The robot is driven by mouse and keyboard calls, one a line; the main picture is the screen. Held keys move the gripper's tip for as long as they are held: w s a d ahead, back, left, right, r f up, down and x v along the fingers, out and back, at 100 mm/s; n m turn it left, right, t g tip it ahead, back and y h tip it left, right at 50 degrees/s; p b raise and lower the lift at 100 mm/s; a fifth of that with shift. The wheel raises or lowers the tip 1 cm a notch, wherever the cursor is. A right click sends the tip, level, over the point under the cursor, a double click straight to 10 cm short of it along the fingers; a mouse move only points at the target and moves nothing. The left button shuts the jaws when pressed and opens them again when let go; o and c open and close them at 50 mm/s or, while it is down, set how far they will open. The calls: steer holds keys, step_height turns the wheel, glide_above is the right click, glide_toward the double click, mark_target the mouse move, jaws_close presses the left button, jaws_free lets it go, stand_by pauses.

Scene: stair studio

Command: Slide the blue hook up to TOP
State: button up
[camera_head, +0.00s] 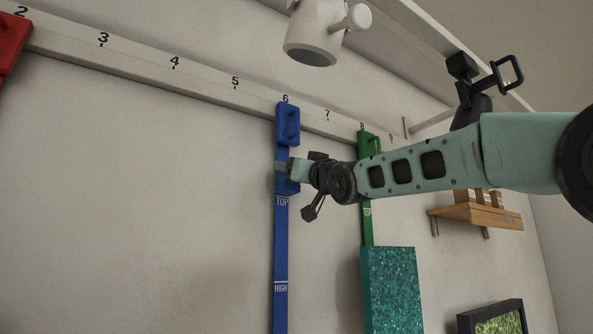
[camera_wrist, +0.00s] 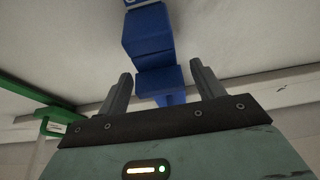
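The blue strip (camera_head: 281,245) hangs upright from the rail, with TOP and HIGH printed on it in white. The blue hook (camera_head: 292,187) sits on the strip just above the TOP label and is partly hidden by my gripper (camera_head: 284,167). In the wrist view my gripper (camera_wrist: 161,72) has its two fingers apart. A blue block (camera_wrist: 157,83), seemingly the hook, lies between them with a gap on each side. Whether the fingers reach around it or stop short is hard to tell.
A numbered white rail (camera_head: 200,83) runs along the wall. A red piece (camera_head: 10,45) hangs at far left, and a green strip (camera_head: 367,190) with a teal panel (camera_head: 392,290) is right of the blue one. A white lamp (camera_head: 315,35) is above. A wooden shelf (camera_head: 478,215) is at right.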

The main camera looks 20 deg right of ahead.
steer(key=b+v, duration=1.1)
steer(key=v, duration=0.6)
steer(key=shift+s, duration=0.2)
steer(key=shift+d, duration=0.1)
steer(key=shift+f, duration=0.15)
